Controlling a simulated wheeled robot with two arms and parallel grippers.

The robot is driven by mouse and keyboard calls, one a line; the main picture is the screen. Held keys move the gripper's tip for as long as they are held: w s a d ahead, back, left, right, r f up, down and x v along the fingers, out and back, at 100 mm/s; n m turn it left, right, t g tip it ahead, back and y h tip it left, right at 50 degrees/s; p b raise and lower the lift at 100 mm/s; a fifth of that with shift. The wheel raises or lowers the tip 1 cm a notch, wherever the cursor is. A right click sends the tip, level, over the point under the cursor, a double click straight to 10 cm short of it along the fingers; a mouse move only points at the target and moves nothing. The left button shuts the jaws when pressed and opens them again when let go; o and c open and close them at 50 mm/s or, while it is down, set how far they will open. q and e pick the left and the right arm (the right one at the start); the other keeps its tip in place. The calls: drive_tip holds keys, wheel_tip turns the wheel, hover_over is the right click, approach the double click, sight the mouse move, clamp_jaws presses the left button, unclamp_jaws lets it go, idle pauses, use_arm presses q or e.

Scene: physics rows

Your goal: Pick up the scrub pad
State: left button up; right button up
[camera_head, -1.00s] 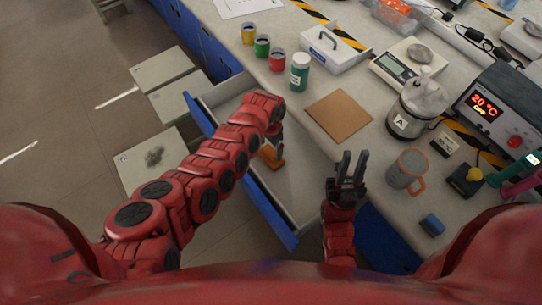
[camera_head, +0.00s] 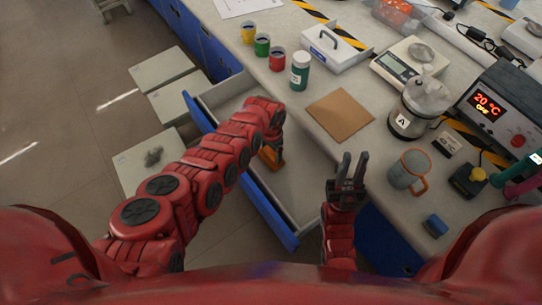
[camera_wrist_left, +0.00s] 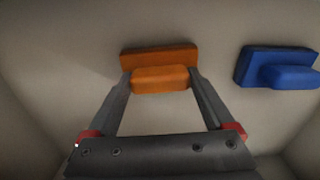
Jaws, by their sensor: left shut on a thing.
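An orange pad with a raised block on it (camera_wrist_left: 160,78) is between the fingertips of my left gripper (camera_wrist_left: 161,82), in the open drawer. The gripper is shut on the raised block. In the head view the orange pad (camera_head: 268,156) is partly hidden by my left gripper (camera_head: 276,150). A blue pad of similar shape (camera_wrist_left: 281,68) lies to the right of it in the left wrist view; the arm hides it in the head view. I cannot tell whether the orange pad touches the drawer floor. My right gripper (camera_head: 353,166) is open and empty near the bench's front edge.
The drawer (camera_head: 264,208) stands open below the bench, with walls around the left gripper. On the bench are a brown board (camera_head: 340,115), a green-labelled bottle (camera_head: 300,71), a grey mug (camera_head: 407,169) and a small blue block (camera_head: 435,226). The bench front is fairly clear.

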sight(271, 151)
use_arm(q)
drive_tip(key=shift+r+p, duration=0.4)
drive_tip(key=shift+r, duration=0.2)
wheel_tip(271, 151, up, 8)
drive_tip(key=shift+f+p, duration=0.1)
drive_tip(key=shift+p, duration=0.3)
drive_tip(key=shift+r, duration=0.5)
